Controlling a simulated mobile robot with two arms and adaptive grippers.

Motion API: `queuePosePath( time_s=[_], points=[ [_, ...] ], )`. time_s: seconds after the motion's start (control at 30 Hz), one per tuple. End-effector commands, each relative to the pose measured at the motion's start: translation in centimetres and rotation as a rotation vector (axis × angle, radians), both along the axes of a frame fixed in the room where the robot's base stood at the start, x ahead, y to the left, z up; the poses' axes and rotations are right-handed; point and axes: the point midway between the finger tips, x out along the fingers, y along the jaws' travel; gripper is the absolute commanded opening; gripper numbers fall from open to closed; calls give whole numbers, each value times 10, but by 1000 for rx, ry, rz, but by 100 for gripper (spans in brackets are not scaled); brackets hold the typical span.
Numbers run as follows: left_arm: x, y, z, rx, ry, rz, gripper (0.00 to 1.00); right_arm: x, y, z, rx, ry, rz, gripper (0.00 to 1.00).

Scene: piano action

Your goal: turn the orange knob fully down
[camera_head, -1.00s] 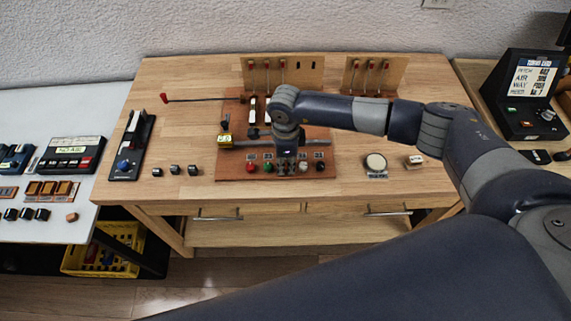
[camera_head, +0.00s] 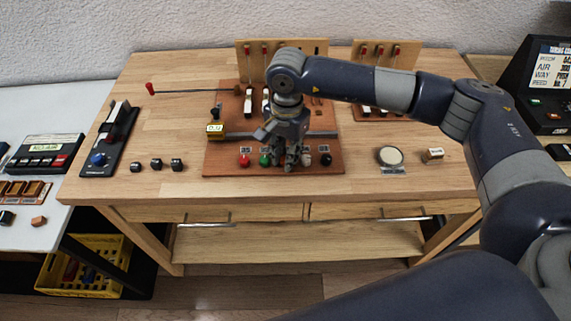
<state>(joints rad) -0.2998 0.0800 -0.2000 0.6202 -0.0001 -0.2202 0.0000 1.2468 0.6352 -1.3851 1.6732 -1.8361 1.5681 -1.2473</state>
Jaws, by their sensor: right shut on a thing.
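My right gripper (camera_head: 290,160) points down at the row of small knobs along the front edge of the reddish-brown board (camera_head: 222,160). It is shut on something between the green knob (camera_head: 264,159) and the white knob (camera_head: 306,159). The fingers cover that spot, so the orange knob is hidden and its turn cannot be read. A red knob (camera_head: 244,160) stands left of the green one and a black knob (camera_head: 326,159) at the right end. My left gripper is out of view.
Two upright wooden panels with red-tipped levers stand behind. Three dark cubes (camera_head: 156,164) lie left, a round white disc (camera_head: 391,156) right. The bare wooden table (camera_head: 420,190) is free at the front right.

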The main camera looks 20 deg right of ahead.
Motion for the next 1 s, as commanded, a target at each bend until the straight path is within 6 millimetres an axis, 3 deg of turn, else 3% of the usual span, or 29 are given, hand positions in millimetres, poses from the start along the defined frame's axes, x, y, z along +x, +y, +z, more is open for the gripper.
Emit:
queuePosePath(
  time_s=[0.03, 0.1, 0.4, 1.0],
  points=[
    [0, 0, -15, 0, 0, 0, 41, 1, 0, -6, 2, -5, 42, 0],
    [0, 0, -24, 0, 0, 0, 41, 1, 0, -6, 1, -4, 104, 0],
    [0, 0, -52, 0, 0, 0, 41, 1, 0, -3, 1, -4, 322, 0],
    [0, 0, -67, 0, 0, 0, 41, 1, 0, 1, 0, -1, 462, 0]
  ],
)
